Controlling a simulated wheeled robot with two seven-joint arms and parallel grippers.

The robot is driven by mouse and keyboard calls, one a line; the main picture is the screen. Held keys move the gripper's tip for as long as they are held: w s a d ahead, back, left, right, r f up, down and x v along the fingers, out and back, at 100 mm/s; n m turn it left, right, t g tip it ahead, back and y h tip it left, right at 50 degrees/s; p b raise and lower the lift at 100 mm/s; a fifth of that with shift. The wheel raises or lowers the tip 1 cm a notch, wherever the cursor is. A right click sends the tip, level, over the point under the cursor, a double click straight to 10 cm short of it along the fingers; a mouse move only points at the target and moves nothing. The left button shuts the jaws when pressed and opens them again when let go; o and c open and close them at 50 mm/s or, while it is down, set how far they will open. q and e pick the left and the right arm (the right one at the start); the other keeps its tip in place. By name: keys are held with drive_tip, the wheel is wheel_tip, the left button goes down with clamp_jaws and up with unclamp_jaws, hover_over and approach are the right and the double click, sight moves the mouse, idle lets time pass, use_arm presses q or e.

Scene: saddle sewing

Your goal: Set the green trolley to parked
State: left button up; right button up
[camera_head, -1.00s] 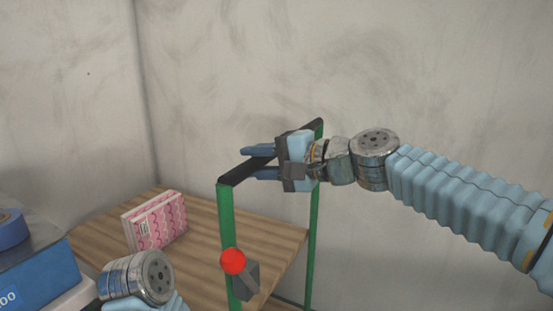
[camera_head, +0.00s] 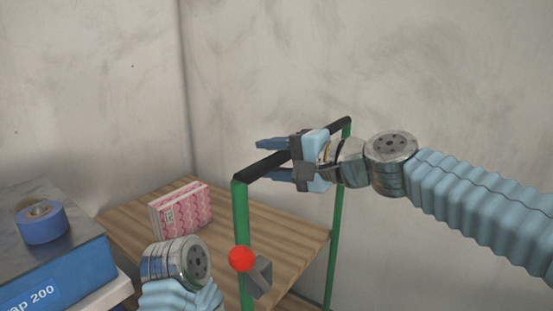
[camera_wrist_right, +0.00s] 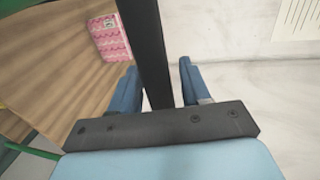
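The green trolley (camera_head: 242,215) has upright green posts and a black handle bar (camera_head: 262,168) across their tops. A red ball (camera_head: 241,259) on a grey block (camera_head: 259,277) sits at the near post. My right gripper (camera_head: 265,160) is at the black bar, its blue fingers on either side of it. In the right wrist view, the bar (camera_wrist_right: 150,50) passes between the open fingers, with a visible gap on the right finger's side. Of my left arm only a wrist joint shows at the bottom; its gripper is not visible.
A wooden surface (camera_head: 125,225) lies behind the near post, with a pink patterned box (camera_head: 181,210) on it. At left, a blue tape roll (camera_head: 41,222) rests on a blue box (camera_head: 55,279). Bare grey walls stand behind and to the right.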

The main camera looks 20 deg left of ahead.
drive_tip(key=shift+d, duration=0.1)
drive_tip(key=b+v, duration=0.2)
drive_tip(key=v, duration=1.1)
drive_tip(key=shift+s+d+b, duration=0.15)
drive_tip(key=shift+d+b, duration=0.15)
drive_tip(key=shift+d, duration=0.1)
